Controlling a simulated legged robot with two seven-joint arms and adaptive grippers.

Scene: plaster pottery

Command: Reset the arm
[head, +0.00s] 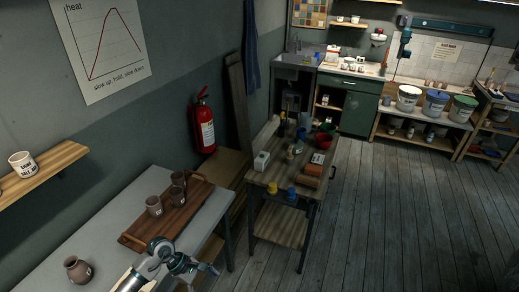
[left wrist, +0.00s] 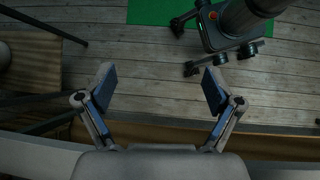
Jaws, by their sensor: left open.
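My left gripper (head: 190,266) is at the bottom of the head view, over the front edge of the grey table (head: 112,230). In the left wrist view its two fingers (left wrist: 160,90) stand wide apart with nothing between them. Below them are grey floorboards and a brown edge. The wooden tray (head: 132,240) on the table carries several brown mugs, one of them a brown mug (head: 154,206) near the middle. A brown vase (head: 78,270) stands on the table left of my arm. My right gripper does not show in either view.
A wooden work cart (head: 262,180) with cups, boxes and bottles stands beyond the table. A red fire extinguisher (head: 204,125) hangs on the wall. A shelf (head: 45,172) with a white cup juts out at left. The floor (head: 400,220) at right is clear.

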